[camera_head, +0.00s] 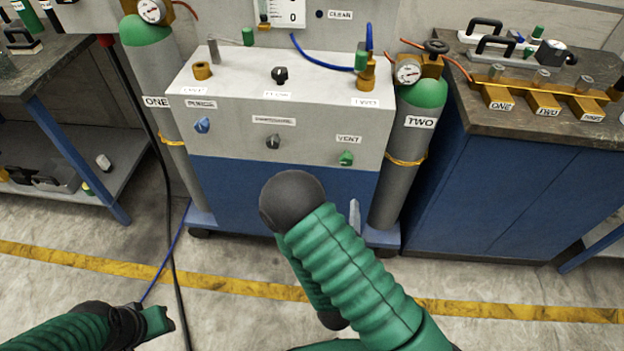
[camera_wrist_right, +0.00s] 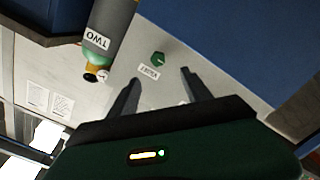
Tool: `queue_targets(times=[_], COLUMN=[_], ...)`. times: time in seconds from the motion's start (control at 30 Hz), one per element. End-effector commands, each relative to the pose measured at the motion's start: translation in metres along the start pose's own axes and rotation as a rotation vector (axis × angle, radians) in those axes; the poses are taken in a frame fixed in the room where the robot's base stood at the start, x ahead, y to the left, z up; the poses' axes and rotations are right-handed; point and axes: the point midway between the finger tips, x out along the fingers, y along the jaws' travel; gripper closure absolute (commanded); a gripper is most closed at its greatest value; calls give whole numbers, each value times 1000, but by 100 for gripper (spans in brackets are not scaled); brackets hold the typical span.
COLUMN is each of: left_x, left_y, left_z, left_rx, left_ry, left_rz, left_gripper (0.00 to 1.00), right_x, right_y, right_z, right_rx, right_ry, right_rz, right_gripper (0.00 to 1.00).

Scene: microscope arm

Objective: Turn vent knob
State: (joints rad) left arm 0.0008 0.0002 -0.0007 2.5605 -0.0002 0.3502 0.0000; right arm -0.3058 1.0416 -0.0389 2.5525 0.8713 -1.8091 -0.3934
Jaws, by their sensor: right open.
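The green vent knob (camera_head: 346,158) is on the sloped grey front panel of the cabinet (camera_head: 230,135), at its right side under the VENT label (camera_head: 348,139). In the right wrist view the knob (camera_wrist_right: 158,58) shows beyond and between the fingertips, with nothing touching it. My right gripper (camera_wrist_right: 157,76) is open and empty, its two dark fingers spread toward the panel. In the head view my right arm hides most of this gripper; one grey finger (camera_head: 354,214) shows below the knob. My left gripper (camera_head: 158,322) is low at the left, far from the panel, and its jaws cannot be made out.
Gas cylinder TWO (camera_head: 405,160) stands close right of the vent knob, cylinder ONE (camera_head: 172,110) at the left. A blue bench (camera_head: 480,190) is at the right. Open floor lies in front.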

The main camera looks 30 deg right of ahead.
Motion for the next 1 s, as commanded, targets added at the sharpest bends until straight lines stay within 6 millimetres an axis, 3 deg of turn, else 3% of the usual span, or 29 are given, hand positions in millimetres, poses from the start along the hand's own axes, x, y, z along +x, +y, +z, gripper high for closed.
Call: queue_targets(times=[0.17, 0.37, 0.73, 0.8, 1.0], left_x=[16, 48, 134, 127, 137], left_y=[1, 1, 0, 0, 0], left_z=[3, 11, 31, 30, 32], left_rx=[2, 2, 1, 1, 2], left_ry=[2, 1, 1, 0, 1], left_rz=[1, 1, 0, 0, 0], left_gripper=[64, 64, 64, 64, 64], right_x=[8, 49, 82, 103, 147], right_y=[0, -2, -4, 2, 3], right_z=[0, -4, -1, -7, -10], right_rx=[-23, -23, -21, -25, -27], right_ry=[30, 33, 34, 31, 31], right_rz=[28, 32, 27, 27, 25], right_gripper=[43, 43, 43, 43, 43])
